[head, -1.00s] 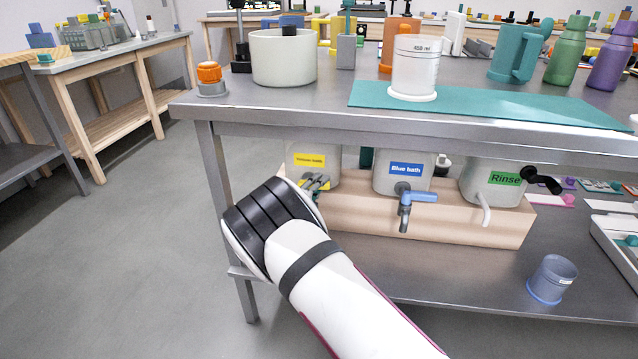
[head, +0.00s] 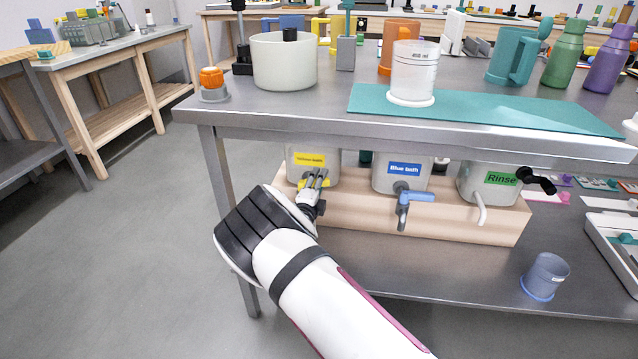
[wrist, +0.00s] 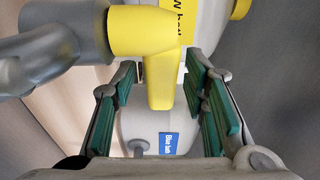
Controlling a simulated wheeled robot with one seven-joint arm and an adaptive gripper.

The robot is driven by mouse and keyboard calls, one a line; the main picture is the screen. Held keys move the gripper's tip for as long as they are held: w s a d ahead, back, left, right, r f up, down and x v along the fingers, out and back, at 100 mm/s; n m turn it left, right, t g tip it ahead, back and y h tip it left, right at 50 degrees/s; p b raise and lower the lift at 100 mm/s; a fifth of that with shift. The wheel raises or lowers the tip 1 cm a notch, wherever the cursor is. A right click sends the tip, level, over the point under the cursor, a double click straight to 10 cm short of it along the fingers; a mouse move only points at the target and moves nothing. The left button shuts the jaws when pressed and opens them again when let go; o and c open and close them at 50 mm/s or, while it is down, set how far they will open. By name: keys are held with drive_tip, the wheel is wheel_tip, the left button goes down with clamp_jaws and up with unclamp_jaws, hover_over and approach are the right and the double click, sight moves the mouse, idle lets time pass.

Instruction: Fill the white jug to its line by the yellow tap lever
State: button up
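The white jug (head: 414,70) stands upright on a teal mat on the tabletop, with "450 ml" and a line near its top. The yellow tap lever (wrist: 163,75) hangs between my gripper's green-padded fingers in the wrist view. My gripper (wrist: 165,97) is open around it, with a gap at the right pad; contact on the left I cannot tell. In the head view my gripper (head: 314,180) is at the front of the yellow-labelled tank (head: 312,160), and partly hides its tap. The area directly below that tap is hidden by my arm.
The blue-bath tank (head: 402,172) with its blue lever (head: 418,196) and the rinse tank (head: 490,185) stand to the right on a wooden block. A blue-grey cup (head: 546,276) stands on the lower shelf. The tabletop edge (head: 420,135) overhangs the taps.

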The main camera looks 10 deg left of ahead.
drive_tip(key=s+a, duration=0.1)
drive_tip(key=s, duration=1.1)
drive_tip(key=shift+a, duration=0.25)
